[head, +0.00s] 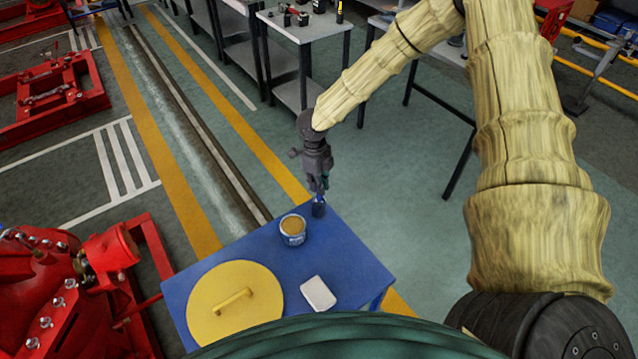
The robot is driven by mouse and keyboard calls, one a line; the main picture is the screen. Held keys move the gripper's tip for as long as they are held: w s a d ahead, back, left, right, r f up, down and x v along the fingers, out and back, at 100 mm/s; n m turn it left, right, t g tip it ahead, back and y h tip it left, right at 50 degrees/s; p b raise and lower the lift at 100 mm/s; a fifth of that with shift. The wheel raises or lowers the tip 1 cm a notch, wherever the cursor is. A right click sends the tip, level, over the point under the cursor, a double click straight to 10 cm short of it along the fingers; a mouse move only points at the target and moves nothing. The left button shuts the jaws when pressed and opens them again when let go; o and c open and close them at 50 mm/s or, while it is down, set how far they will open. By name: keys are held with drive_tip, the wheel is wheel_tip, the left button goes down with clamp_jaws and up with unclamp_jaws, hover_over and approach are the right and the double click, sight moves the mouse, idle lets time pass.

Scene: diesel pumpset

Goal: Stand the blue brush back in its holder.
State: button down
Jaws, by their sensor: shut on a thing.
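My gripper (318,187) points down over the far edge of a blue table, with its fingers closed. A small blue piece, which I take for the blue brush (318,207), shows upright directly below the fingertips, and its upper part is hidden between them. The piece is too small to tell brush from any holder around its lower end, or whether it touches the table. No separate holder can be made out with certainty. A blue and white tin (293,238) with a tan top stands close by, to the lower left of the gripper.
The blue table (345,252) also carries a yellow round lid with a handle (235,303) and a white block (318,293). Red machinery (75,290) stands to the left. A grey workbench (300,27) is behind. Open floor lies right of the table.

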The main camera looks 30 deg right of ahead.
drive_tip(key=shift+f, duration=0.25)
idle(0.3)
drive_tip(key=c, duration=1.4)
unclamp_jaws()
drive_tip(key=shift+r, duration=0.2)
drive_tip(key=shift+r+p, duration=3.25)
drive_tip(key=shift+r, duration=1.1)
